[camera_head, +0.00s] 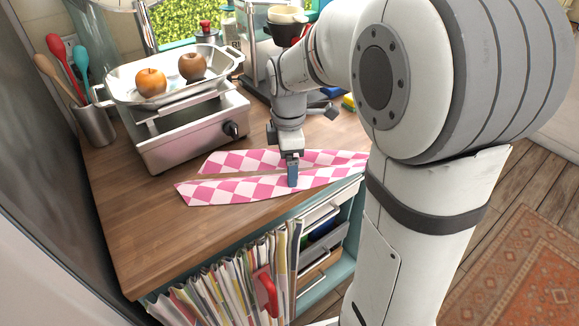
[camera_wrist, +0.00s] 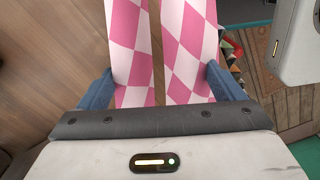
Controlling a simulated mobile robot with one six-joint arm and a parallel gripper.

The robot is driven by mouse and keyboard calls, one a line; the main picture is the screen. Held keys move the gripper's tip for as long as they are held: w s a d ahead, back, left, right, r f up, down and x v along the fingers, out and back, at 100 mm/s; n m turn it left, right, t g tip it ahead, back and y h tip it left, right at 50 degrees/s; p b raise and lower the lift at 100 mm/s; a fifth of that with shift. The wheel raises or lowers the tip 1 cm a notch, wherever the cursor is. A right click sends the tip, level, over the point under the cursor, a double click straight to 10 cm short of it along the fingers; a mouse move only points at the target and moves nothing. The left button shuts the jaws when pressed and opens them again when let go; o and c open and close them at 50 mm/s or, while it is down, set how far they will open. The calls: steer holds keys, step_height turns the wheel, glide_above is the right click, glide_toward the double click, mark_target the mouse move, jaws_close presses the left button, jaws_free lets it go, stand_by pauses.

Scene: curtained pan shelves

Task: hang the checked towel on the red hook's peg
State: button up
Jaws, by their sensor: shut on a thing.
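The pink-and-white checked towel (camera_head: 225,192) lies on the wooden counter as two long strips with a narrow gap of wood between them. Its right end reaches the counter's front edge, where my arm hides part of it. My gripper (camera_head: 292,178) points down at the near strip, its blue fingers shut on the towel. In the wrist view the towel (camera_wrist: 187,50) runs between the two blue fingers of my gripper (camera_wrist: 160,78). The red hook (camera_head: 265,291) is on the front below the counter, against the striped curtain; its peg is not clear.
A scale (camera_head: 195,130) bears a metal tray (camera_head: 125,86) with an orange and a brown fruit. A utensil cup (camera_head: 95,126) stands at the left. Open drawers (camera_head: 318,215) show under the counter's right part. The counter's near left is clear.

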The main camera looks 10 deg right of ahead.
step_height(320, 180, up, 10)
steer(key=shift+p, duration=0.3)
steer(key=o, duration=0.5)
steer(key=c, duration=0.6)
steer(key=shift+o, duration=0.2)
